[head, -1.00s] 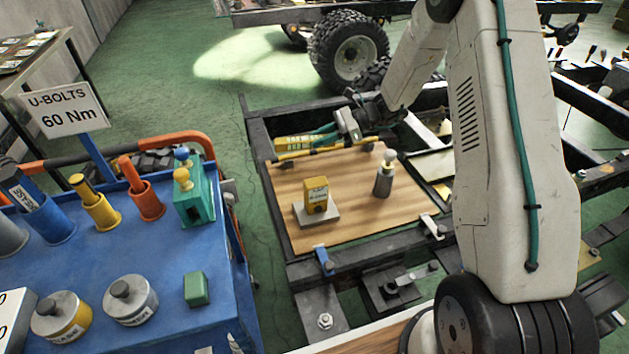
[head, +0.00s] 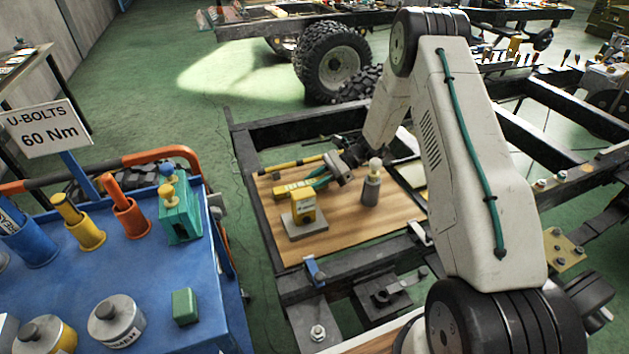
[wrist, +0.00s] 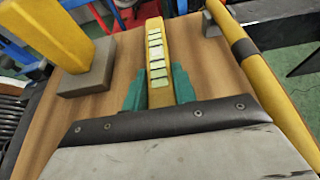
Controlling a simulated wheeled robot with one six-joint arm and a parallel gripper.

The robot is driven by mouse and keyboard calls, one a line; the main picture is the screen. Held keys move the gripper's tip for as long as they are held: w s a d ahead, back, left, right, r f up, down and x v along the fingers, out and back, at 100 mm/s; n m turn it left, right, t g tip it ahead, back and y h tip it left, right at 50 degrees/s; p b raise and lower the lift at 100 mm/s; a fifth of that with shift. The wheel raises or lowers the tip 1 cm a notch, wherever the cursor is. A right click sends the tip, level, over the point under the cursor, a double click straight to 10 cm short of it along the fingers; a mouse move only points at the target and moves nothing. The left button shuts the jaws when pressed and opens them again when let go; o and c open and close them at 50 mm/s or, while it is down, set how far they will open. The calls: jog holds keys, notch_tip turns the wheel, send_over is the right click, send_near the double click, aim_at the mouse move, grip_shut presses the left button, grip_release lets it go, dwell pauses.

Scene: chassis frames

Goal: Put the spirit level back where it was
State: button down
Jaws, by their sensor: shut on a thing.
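The spirit level, a yellow bar with a row of pale green windows, is in my gripper. It shows in the head view (head: 289,190) and the wrist view (wrist: 156,40). My gripper (head: 313,184) has its teal fingers shut on the near end, one on each side, also in the wrist view (wrist: 158,90). The level is low over the wooden board (head: 330,229), behind the yellow block. I cannot tell whether it touches the board.
A yellow block (head: 303,206) on a grey base stands left of the level in the wrist view (wrist: 48,30). A yellow-and-black rod (head: 290,166) lies along the far edge. A grey cylinder with a pale knob (head: 371,188) stands right. The board's front is clear.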

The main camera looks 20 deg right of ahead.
jog(key=c, duration=1.1)
grip_release()
jog(key=shift+f, duration=0.1)
